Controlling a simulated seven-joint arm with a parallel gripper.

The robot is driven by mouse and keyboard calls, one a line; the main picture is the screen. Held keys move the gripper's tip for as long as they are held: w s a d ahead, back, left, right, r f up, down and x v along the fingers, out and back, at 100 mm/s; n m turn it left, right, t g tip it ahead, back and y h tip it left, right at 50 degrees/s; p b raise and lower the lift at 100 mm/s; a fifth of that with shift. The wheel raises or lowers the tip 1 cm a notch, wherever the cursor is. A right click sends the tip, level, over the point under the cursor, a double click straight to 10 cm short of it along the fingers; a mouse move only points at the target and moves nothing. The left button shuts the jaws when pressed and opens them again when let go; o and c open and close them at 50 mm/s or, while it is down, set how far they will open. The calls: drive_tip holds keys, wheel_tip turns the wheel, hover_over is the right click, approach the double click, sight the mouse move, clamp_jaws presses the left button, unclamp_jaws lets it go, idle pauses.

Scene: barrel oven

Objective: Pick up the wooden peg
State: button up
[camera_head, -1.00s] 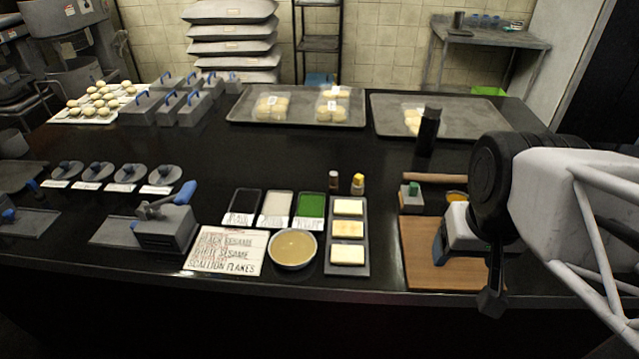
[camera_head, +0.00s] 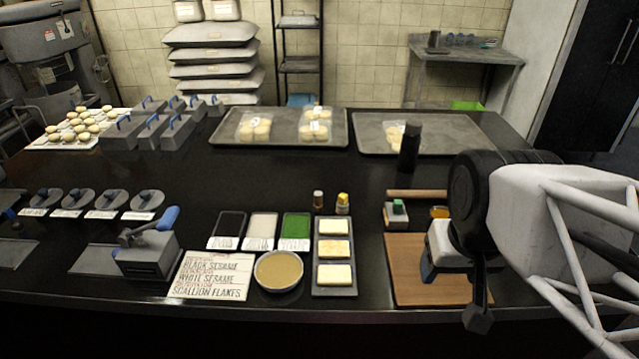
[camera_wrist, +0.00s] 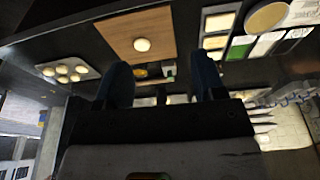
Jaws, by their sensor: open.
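A wooden rod (camera_head: 413,194), the only peg-like thing I can make out, lies behind the wooden board (camera_head: 402,285) on the black counter. Its right end runs towards my arm. I cannot pick it out clearly in the wrist view. My gripper (camera_head: 430,275) hangs over the board, in front of the rod and apart from it. In the wrist view, its two blue fingers (camera_wrist: 160,82) are spread with a gap between them and hold nothing. The board (camera_wrist: 115,35) also shows there, with a pale round piece (camera_wrist: 142,45) on it.
A green-topped block (camera_head: 397,209) and a small orange-yellow bowl (camera_head: 439,212) sit between rod and board. A dark bottle (camera_head: 409,148) stands behind the rod. A tray of pale slabs (camera_head: 334,292) lies left of the board. The counter's middle (camera_head: 270,180) is clear.

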drive_tip(key=m+g, duration=0.3)
drive_tip(key=m, duration=1.3)
hover_over(318, 194)
drive_tip(key=f, duration=1.8)
drive_tip(key=shift+s+d, duration=0.1)
drive_tip(key=shift+d, duration=0.1)
drive_tip(key=shift+w+a+f, duration=0.2)
drive_tip(key=shift+a+f, duration=0.05)
drive_tip(key=shift+f, duration=0.05)
drive_tip(key=shift+f, duration=1.3)
